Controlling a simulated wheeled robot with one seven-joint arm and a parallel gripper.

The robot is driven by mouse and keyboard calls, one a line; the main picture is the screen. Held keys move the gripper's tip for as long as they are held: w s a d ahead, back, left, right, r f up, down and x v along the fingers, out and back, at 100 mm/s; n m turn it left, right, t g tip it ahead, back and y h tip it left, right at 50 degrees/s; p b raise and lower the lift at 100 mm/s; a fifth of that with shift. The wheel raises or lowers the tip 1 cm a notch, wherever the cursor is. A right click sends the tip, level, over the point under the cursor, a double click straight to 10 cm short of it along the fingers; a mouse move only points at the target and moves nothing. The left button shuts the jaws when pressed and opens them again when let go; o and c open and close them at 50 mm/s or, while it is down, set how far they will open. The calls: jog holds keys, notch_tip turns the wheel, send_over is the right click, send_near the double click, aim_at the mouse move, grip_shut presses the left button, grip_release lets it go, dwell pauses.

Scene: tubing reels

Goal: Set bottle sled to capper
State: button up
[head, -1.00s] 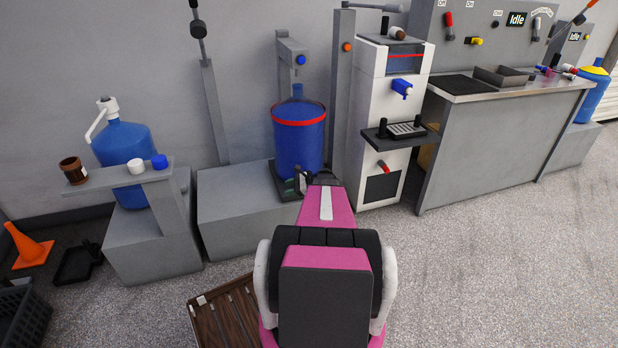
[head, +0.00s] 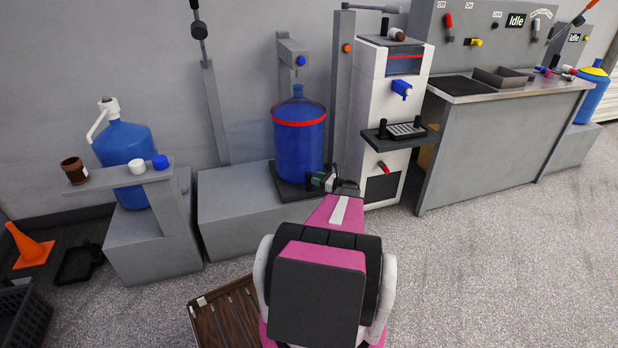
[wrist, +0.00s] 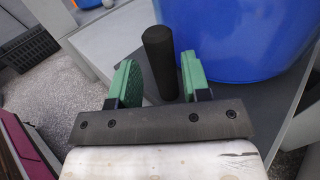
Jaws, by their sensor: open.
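A large blue bottle (head: 299,145) with a red band stands upright on a dark flat sled (head: 291,193) on a low grey block. The bottle's lower part also shows in the wrist view (wrist: 240,35). A black upright handle (wrist: 160,62) rises from the sled, beside the bottle. My gripper (wrist: 160,82) is open, with one green-padded finger to each side of the handle; I cannot tell if either touches it. In the head view my gripper (head: 322,181) is at the sled's right front. A grey post with an overhanging head (head: 292,48) and blue button stands behind the bottle; I cannot tell whether it is the capper.
A white cabinet (head: 372,140) with a protruding tray (head: 398,130) stands close right of the bottle. A second blue bottle (head: 124,145) with a pump stands left. A wooden pallet (head: 232,318) and an orange cone (head: 30,246) are on the floor. Floor at right is clear.

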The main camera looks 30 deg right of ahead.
aim_at(309, 176)
jog(key=shift+x, duration=2.4)
grip_shut()
jog(key=w+a, duration=0.3)
jog(key=a, duration=1)
jog(key=w+a, duration=0.3)
jog(key=a, duration=1)
jog(key=w+a, duration=0.3)
jog(key=a, duration=1)
jog(key=shift+w+a, duration=0.15)
jog(key=shift+w, duration=0.05)
jog(key=shift+a, duration=0.1)
grip_release()
jog(key=v, duration=1)
jog(key=shift+s, duration=0.25)
